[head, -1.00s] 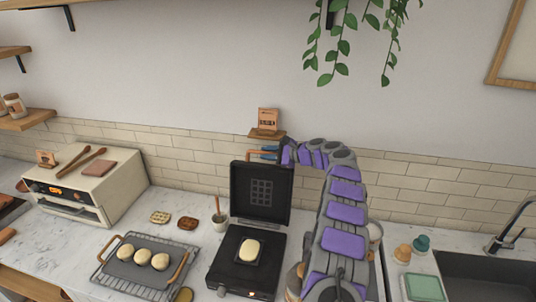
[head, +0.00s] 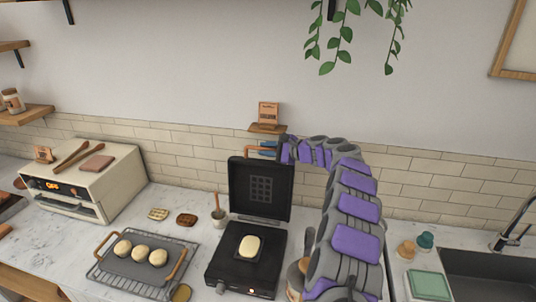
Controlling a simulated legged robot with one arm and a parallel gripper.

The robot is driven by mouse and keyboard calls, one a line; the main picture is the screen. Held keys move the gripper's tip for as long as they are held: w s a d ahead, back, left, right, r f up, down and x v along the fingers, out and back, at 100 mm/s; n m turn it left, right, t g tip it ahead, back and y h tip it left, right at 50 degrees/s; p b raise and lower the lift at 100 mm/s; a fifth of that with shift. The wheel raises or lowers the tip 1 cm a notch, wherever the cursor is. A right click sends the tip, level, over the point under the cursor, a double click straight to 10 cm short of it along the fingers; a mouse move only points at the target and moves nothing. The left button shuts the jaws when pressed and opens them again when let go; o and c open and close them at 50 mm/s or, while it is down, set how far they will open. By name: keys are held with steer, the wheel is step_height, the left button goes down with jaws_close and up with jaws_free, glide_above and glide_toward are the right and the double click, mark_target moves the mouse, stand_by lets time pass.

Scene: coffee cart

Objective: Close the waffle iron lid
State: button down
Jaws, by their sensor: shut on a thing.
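The black waffle iron (head: 232,276) stands on the counter with a pale piece of dough (head: 249,245) on its lower plate. Its lid (head: 275,199) stands open, near upright, with the grid side facing me. A copper-coloured handle (head: 256,157) runs along the top edge of the lid. My gripper (head: 266,149) reaches over from the right, behind the lid's top edge, and is shut on the handle. The lid and handle partly hide the fingers.
A tray (head: 113,266) with dough balls on a wire rack lies left of the iron, near a small cup (head: 219,219) with a brush. A toaster oven (head: 109,186) stands further left. A small shelf (head: 267,127) is close above my gripper. A sink (head: 490,275) is at right.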

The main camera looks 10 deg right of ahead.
steer(key=s+a+f+b, duration=0.1)
steer(key=s+a+b, duration=0.2)
steer(key=s, duration=0.4)
steer(key=s+a+f+n+b, duration=0.1)
steer(key=s+a+b, duration=0.2)
steer(key=s, duration=0.4)
steer(key=s+a+f+b, duration=0.2)
steer(key=s+b, duration=0.2)
steer(key=s, duration=0.3)
steer(key=shift+s+a+t, duration=0.25)
steer(key=shift+a+t, duration=0.15)
steer(key=shift+f, duration=0.1)
steer(key=c, duration=1.4)
jaws_free()
steer(key=o, duration=0.3)
steer(key=shift+w, duration=0.1)
steer(key=shift+d, duration=0.1)
